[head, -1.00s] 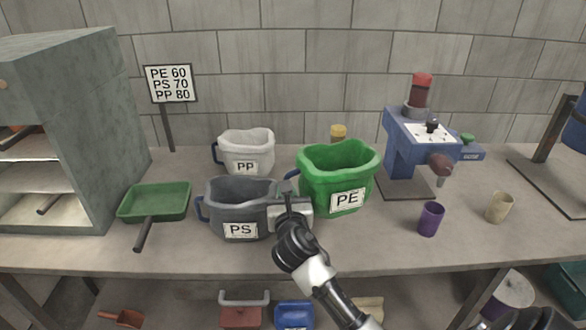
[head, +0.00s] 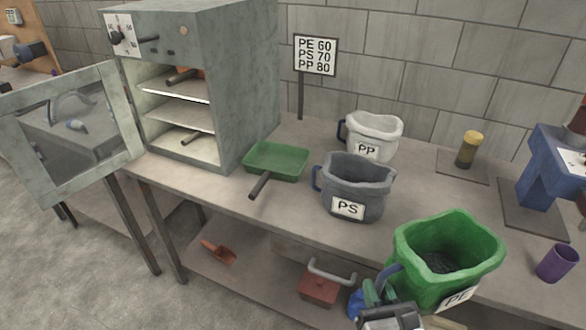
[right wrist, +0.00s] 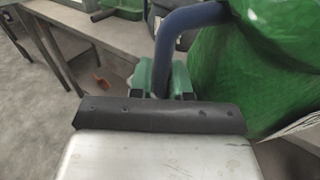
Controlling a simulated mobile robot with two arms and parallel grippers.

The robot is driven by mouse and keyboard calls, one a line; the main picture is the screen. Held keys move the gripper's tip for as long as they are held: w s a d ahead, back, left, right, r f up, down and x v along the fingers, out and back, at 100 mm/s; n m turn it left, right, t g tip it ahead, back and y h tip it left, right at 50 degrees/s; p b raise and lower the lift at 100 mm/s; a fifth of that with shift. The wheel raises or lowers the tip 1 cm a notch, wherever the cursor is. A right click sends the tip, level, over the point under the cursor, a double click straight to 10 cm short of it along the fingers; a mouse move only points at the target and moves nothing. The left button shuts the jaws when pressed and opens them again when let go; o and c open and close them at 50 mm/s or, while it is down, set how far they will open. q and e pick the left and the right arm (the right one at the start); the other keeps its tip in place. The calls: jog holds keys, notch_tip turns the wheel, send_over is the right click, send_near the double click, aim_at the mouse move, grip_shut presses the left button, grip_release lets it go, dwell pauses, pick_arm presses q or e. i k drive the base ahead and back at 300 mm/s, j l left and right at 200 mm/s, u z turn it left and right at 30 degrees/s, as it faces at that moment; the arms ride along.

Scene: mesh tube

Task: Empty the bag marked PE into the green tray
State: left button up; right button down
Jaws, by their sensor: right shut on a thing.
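The green bag marked PE (head: 447,247) is at the lower right of the head view, held near the bench's front edge. Its open mouth faces up, with dark contents inside. My right gripper (head: 378,292) is shut on the bag's blue handle, which also shows in the right wrist view (right wrist: 172,45) with the green bag wall beside it. The green tray (head: 277,160) with a dark handle lies on the bench, left of the PS bag, and looks empty. My left gripper is not in view.
The grey PS bag (head: 357,188) stands between the tray and the PE bag. The white PP bag (head: 372,135) is behind it. An oven (head: 200,85) with its door (head: 75,125) open stands left. A purple cup (head: 557,263) is at right.

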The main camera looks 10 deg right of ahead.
aim_at(266, 159)
jog(key=k+j+u, duration=0.1)
jog(key=k+u, duration=0.25)
jog(key=k, duration=0.25)
jog(key=l+u, duration=0.35)
jog(key=u, duration=0.15)
jog(key=l+u, duration=0.45)
jog(key=k+l, duration=0.1)
jog(key=l, duration=0.35)
jog(key=k+l, duration=0.1)
jog(key=l, duration=0.3)
jog(key=k+l, duration=0.1)
jog(key=l, duration=0.35)
jog(key=k+l, duration=0.1)
jog(key=l, duration=0.35)
